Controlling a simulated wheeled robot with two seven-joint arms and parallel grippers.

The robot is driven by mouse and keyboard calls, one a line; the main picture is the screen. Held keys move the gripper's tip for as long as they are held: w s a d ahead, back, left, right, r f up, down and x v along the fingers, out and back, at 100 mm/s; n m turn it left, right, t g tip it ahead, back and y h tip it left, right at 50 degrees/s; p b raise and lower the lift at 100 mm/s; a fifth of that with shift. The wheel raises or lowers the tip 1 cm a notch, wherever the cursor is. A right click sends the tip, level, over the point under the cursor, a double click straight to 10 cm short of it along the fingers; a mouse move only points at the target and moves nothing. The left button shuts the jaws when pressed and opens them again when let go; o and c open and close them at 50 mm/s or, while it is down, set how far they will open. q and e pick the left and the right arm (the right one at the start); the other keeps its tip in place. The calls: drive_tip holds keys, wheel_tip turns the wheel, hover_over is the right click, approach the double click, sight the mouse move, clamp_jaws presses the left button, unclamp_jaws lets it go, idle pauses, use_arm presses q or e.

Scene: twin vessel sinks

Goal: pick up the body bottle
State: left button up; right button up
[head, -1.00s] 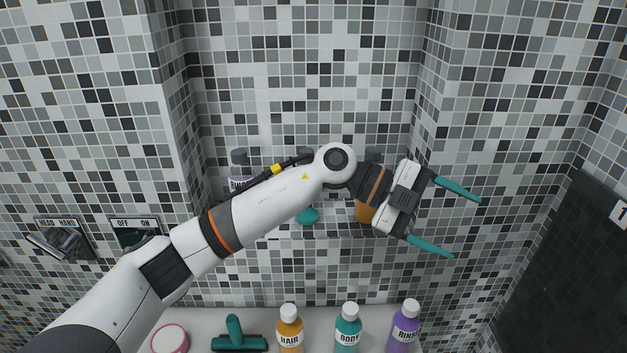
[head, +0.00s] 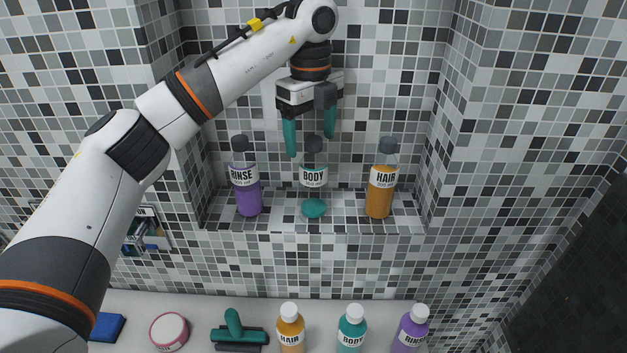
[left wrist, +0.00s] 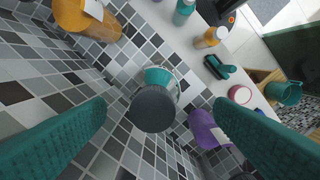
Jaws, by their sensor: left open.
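A body bottle (head: 313,178) with a dark cap, a white BODY label and teal low down stands upright in the tiled niche, between two other bottles. My left gripper (head: 310,146) is open and points down at its cap, with one finger on each side in the picture. In the left wrist view the bottle's dark cap (left wrist: 153,108) shows from above, between the two teal fingers and apart from both. A second body bottle (head: 351,328), teal with a white cap, stands on the white counter below. My right gripper is not in view.
In the niche, a purple rinse bottle (head: 246,188) stands to the left and an orange hair bottle (head: 381,190) to the right. The counter holds another hair bottle (head: 290,328), another rinse bottle (head: 411,328), a teal squeegee (head: 238,330) and a pink-rimmed tub (head: 169,331).

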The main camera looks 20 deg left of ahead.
sight(314, 156)
use_arm(q)
drive_tip(key=f+p, duration=0.1)
drive_tip(key=f, duration=0.1)
drive_tip(key=f+p, duration=0.1)
drive_tip(key=f, duration=0.1)
drive_tip(key=shift+w+d+f, duration=0.2)
drive_tip(key=shift+f, duration=0.5)
drive_tip(key=shift+r, duration=0.1)
drive_tip(key=c, duration=1.5)
